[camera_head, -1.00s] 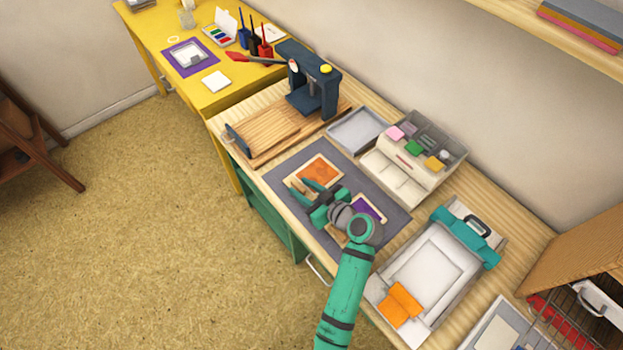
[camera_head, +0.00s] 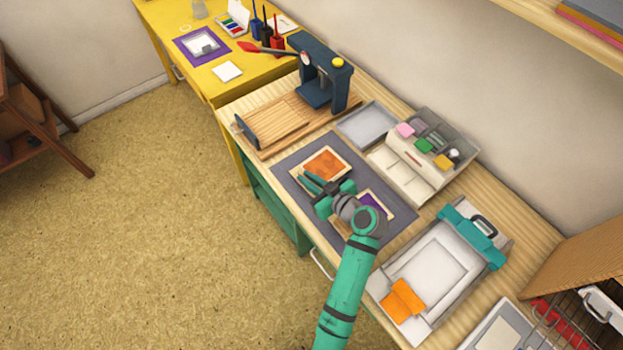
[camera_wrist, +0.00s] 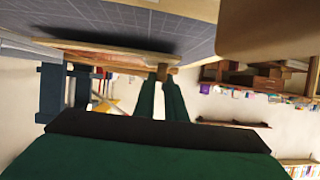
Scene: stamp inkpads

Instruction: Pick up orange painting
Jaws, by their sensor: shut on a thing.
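The orange painting (camera_head: 330,162), a small light-framed panel with an orange picture, is over the grey mat (camera_head: 290,150) on the wooden worktable. My gripper (camera_head: 309,182) is at its near left edge with the fingers close together, shut on the painting's edge. In the wrist view the painting shows nearly edge-on as a thin pale board (camera_wrist: 100,50), with the fingertips (camera_wrist: 161,80) at its edge. The board appears apart from the dark grid-lined mat surface (camera_wrist: 195,30), with shadow between. A purple painting (camera_head: 373,203) lies on the mat, partly hidden by my arm.
A wooden board with a dark blue press (camera_head: 325,75) stands behind the mat. An empty grey tray (camera_head: 368,124), a pale organiser with inkpads (camera_head: 415,165) and a white-and-teal machine (camera_head: 435,262) stand to the right. A yellow table (camera_head: 222,85) is at the back left.

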